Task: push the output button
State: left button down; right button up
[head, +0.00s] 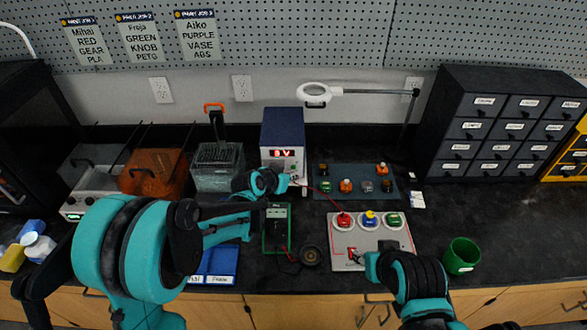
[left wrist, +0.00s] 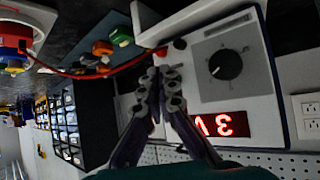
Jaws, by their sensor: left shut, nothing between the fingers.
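A power supply (head: 283,135) with a dark blue case and pale front stands at the back of the bench. In the left wrist view its panel (left wrist: 228,95) fills the right side, upside down, with a black knob (left wrist: 225,64), a lit red display (left wrist: 220,125), and red and black terminals (left wrist: 170,47). Contact cannot be told. My right gripper (head: 363,262) is low over the button board's front edge.
A grey board (head: 378,258) with red, blue-yellow and green buttons lies front right. A red wire (head: 322,195) runs from the supply to it. A green multimeter (head: 277,228) is below my left gripper. A green cup (head: 461,256) stands right. A component mat (head: 357,171) lies behind.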

pick_arm(q)
jog(key=shift+w, duration=0.15)
jog(key=shift+w, duration=0.3)
jog(key=shift+w, duration=0.15)
dwell(0.3)
jog(key=shift+s, duration=0.65)
jog(key=s, duration=0.6)
dwell(0.4)
jog(key=shift+a+r, duration=0.1)
